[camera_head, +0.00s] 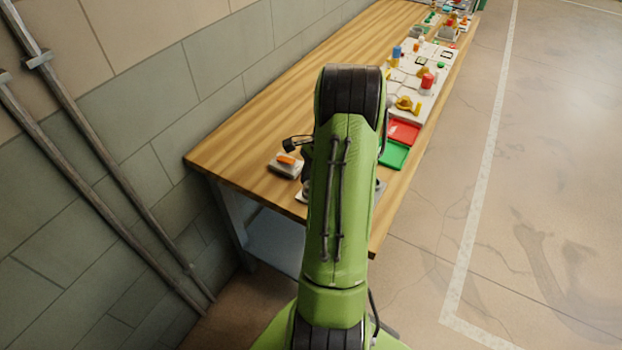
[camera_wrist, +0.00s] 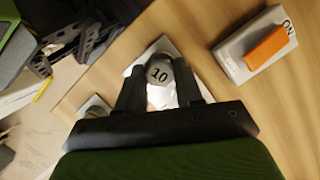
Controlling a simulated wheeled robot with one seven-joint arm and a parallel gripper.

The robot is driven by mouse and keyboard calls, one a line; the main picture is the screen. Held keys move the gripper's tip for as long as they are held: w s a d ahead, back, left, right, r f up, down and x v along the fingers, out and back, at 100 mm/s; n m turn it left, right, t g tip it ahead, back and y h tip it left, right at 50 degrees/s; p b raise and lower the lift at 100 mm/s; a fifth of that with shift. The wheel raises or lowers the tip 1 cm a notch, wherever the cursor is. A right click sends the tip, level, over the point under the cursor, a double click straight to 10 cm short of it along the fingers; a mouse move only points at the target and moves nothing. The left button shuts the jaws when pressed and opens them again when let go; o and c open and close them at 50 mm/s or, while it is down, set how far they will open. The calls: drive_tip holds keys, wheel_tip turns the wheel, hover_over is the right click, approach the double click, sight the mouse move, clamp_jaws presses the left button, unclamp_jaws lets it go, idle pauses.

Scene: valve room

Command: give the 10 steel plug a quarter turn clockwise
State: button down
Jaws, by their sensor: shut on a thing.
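The steel plug marked 10 (camera_wrist: 159,75) shows in the wrist view as a round metal top with the black number facing the camera. It stands on a pale plate (camera_wrist: 166,45) on the wooden table. My gripper (camera_wrist: 160,92) has one dark finger on each side of the plug and is shut on it. The fingers cover the plug's sides.
A grey switch box with an orange rocker (camera_wrist: 266,48) marked ON sits close by on the table (camera_head: 240,130). Green (camera_head: 394,154) and red (camera_head: 404,132) trays and several fittings lie farther along. A wall with pipes is at left; open floor is at right.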

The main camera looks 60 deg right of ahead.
drive_tip(key=shift+s+m+t+p, duration=0.1)
drive_tip(key=shift+m+t+p, duration=0.3)
drive_tip(key=shift+m+p, duration=0.75)
drive_tip(key=shift+m+b, duration=0.3)
drive_tip(key=shift+m, duration=0.25)
drive_tip(key=shift+a+m+h+p, duration=0.15)
drive_tip(key=shift+m+h+p, duration=0.25)
drive_tip(key=shift+m, duration=0.4)
drive_tip(key=shift+f+m+t, duration=0.1)
drive_tip(key=shift+m+t, duration=0.2)
drive_tip(key=shift+m, duration=0.2)
drive_tip(key=shift+s+a+f+m+h, duration=0.1)
drive_tip(key=shift+m+h, duration=0.15)
drive_tip(key=shift+m, duration=0.5)
drive_tip(key=shift+s+m+h, duration=0.1)
drive_tip(key=shift+m+h, duration=0.15)
drive_tip(key=shift+m, duration=0.5)
drive_tip(key=m, duration=0.3)
drive_tip(key=shift+a+t+h+p, duration=0.1)
drive_tip(key=shift+t+h+p, duration=0.2)
drive_tip(key=shift+h, duration=0.1)
